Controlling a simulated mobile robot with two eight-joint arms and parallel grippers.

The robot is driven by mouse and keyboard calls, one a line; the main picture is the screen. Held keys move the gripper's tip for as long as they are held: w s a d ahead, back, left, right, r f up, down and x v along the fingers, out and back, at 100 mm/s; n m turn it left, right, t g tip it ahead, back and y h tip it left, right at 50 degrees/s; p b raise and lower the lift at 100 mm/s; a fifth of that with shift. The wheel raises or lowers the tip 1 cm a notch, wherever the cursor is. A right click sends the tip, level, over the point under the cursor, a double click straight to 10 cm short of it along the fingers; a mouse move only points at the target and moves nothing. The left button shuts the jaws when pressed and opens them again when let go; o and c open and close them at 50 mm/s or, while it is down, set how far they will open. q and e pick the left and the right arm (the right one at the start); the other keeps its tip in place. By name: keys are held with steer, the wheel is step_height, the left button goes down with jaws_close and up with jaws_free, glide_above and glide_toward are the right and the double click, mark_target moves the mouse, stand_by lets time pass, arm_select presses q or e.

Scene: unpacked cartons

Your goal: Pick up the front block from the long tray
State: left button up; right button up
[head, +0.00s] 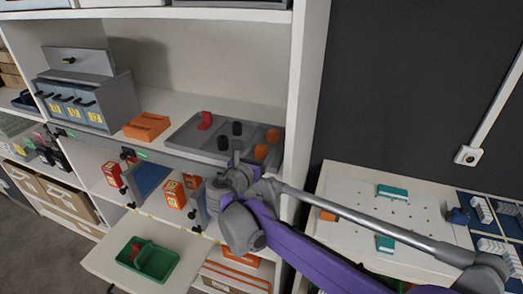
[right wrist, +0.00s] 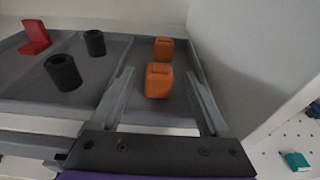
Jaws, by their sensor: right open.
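The long grey tray (head: 190,133) lies on the shelf and holds several items in compartments. Two orange blocks stand in its right compartment, the front block (head: 261,152) and the rear block (head: 272,135). In the right wrist view the front block (right wrist: 158,80) is between the open fingers, a little beyond their tips, with the rear block (right wrist: 164,48) behind it. My right gripper (head: 236,160) is at the tray's front edge, and in the right wrist view its fingers (right wrist: 160,80) are open and empty. My left gripper is not in view.
Two black cylinders (right wrist: 63,72) and a red L-shaped piece (right wrist: 36,36) stand in the tray's other compartments. The white shelf side wall (head: 306,80) rises close on the right. An orange holder (head: 147,126) and a grey drawer unit (head: 88,95) stand left.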

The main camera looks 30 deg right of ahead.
steer(key=x, duration=0.2)
steer(key=shift+w+d+f, duration=0.1)
steer(key=shift+w, duration=0.15)
steer(key=shift+s, duration=0.15)
steer(key=shift+c, duration=1.1)
jaws_close()
